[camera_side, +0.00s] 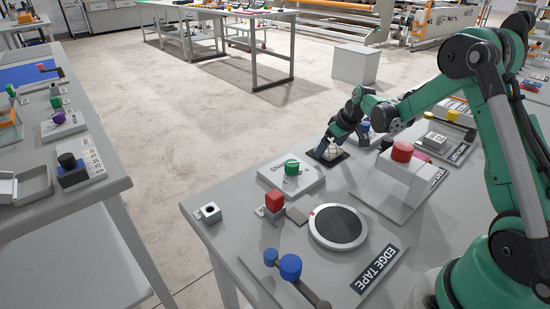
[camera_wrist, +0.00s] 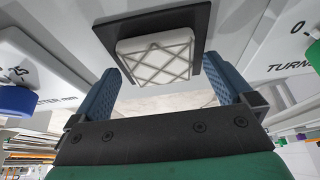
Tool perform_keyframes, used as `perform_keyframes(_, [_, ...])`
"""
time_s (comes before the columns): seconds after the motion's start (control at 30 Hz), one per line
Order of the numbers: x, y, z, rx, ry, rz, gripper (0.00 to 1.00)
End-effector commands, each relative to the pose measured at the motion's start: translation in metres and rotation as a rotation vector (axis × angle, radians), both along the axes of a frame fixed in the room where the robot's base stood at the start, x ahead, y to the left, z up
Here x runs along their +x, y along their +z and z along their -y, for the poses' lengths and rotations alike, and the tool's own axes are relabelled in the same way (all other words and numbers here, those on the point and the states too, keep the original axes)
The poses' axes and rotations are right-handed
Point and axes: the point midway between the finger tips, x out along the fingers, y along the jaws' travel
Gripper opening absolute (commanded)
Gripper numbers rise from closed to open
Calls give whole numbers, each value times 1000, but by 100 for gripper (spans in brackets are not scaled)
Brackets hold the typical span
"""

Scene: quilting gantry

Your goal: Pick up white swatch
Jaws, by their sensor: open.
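The white swatch (camera_wrist: 157,57) is a square pale piece with a lattice of grey lines. It lies on a black square pad (camera_wrist: 190,17) in the wrist view. In the side view the swatch (camera_side: 331,153) shows small on the dark pad, partly hidden by my gripper (camera_side: 334,143). In the wrist view my gripper (camera_wrist: 160,70) is open, with one blue finger on each side of the swatch's near edge. The fingers hold nothing. Whether they touch the swatch or pad, I cannot tell.
A white panel with a green knob (camera_side: 292,167) stands left of the pad. A red button on a grey block (camera_side: 403,151) stands to its right.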

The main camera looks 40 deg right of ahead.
Motion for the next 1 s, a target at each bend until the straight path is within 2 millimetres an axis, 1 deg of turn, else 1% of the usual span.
perform_keyframes(0.27, [1,-2,0,0,0,0,100])
perform_keyframes(0.3, [1,-2,0,0,0,0,94])
perform_keyframes(0.37, [1,-2,0,0,0,0,77])
perform_keyframes(0.4, [1,-2,0,0,0,0,66])
perform_keyframes(0.47, [1,-2,0,0,0,0,49])
perform_keyframes(0.5, [1,-2,0,0,0,0,37])
perform_keyframes(0.53, [1,-2,0,0,0,0,29])
perform_keyframes(0.83, [1,-1,0,0,0,0,29])
perform_keyframes(1.0, [1,9,0,0,0,0,29])
